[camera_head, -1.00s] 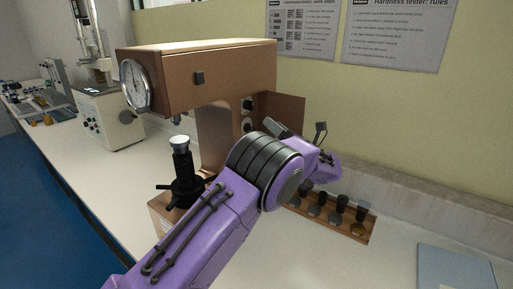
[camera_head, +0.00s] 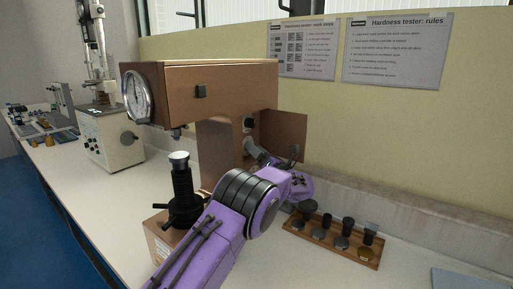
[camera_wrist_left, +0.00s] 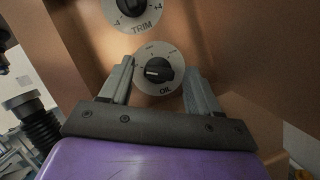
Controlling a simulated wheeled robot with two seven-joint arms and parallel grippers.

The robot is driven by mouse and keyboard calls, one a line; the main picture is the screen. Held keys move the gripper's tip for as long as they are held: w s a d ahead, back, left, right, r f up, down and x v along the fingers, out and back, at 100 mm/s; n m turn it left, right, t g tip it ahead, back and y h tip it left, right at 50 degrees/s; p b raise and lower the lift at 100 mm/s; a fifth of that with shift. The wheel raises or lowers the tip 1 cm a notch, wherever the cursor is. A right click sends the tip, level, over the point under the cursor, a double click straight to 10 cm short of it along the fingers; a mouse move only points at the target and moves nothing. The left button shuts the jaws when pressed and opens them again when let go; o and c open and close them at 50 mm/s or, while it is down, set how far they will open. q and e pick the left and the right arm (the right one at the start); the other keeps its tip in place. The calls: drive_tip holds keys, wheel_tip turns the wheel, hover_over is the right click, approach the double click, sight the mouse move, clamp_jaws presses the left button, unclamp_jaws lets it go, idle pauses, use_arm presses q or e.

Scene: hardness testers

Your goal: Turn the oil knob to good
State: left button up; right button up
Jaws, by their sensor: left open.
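The oil knob (camera_wrist_left: 159,70) is a black knob on a round pale dial marked OIL, on the brown hardness tester (camera_head: 215,85). A white mark on the knob points left in the left wrist view; the small dial words are too blurred to read. My left gripper (camera_wrist_left: 159,67) is open, with one finger on each side of the dial. I cannot tell whether the fingers touch it. In the head view my left gripper (camera_head: 258,152) reaches the tester's side by the open brown panel and largely hides the oil knob.
A black TRIM knob (camera_wrist_left: 129,6) sits just above the oil dial. The open brown panel (camera_head: 284,136) stands close to my gripper. A wooden rack (camera_head: 330,240) with several dark pieces lies to the right. A black spindle (camera_head: 182,188) stands under the tester's head.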

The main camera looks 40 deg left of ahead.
use_arm(q)
drive_tip(key=shift+a, duration=0.1)
drive_tip(key=c, duration=1.1)
drive_tip(key=shift+o, duration=0.3)
